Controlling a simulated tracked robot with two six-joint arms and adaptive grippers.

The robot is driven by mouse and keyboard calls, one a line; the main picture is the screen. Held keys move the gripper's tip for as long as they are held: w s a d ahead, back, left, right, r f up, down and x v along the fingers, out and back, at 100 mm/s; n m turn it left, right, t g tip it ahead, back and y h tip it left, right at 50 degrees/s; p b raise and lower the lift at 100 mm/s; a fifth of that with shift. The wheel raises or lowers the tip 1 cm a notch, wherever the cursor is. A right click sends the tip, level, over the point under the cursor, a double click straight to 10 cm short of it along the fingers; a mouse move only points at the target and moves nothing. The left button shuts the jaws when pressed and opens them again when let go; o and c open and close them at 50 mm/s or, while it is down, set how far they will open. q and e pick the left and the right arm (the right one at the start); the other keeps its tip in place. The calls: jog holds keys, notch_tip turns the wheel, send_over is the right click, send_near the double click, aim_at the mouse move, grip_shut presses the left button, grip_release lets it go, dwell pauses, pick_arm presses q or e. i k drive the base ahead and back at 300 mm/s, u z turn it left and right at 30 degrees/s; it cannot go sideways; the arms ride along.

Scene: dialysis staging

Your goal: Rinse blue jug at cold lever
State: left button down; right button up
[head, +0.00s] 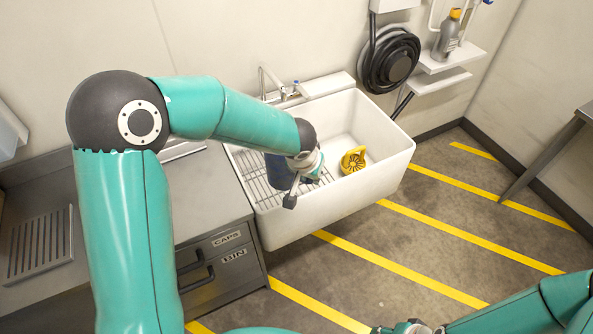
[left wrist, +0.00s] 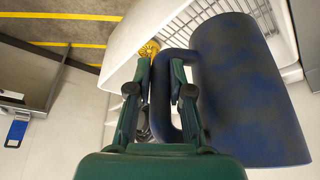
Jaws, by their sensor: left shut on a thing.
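A blue jug (head: 277,171) is in the white sink (head: 385,160), over the wire rack at its left side, partly hidden behind my left gripper (head: 305,180). In the left wrist view the jug (left wrist: 250,90) is large, mottled dark blue, and lies to the right of my left gripper (left wrist: 161,65). That gripper is shut on the jug's handle (left wrist: 168,60). I cannot tell whether the jug touches the rack. The tap (head: 264,80) stands at the sink's back edge, with a small blue-topped lever (head: 296,86) beside it. My right gripper (head: 415,328) is partly cut off at the bottom edge; its jaws are unclear.
A yellow slotted object (head: 353,159) sits in the sink, right of the jug. A coiled black hose (head: 390,60) hangs on the wall behind. A steel counter with drawers (head: 215,250) adjoins the sink's left side. The yellow-striped floor at right is largely clear.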

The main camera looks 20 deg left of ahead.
aim_at(296, 86)
jog(key=i, duration=0.85)
jog(key=u, duration=0.05)
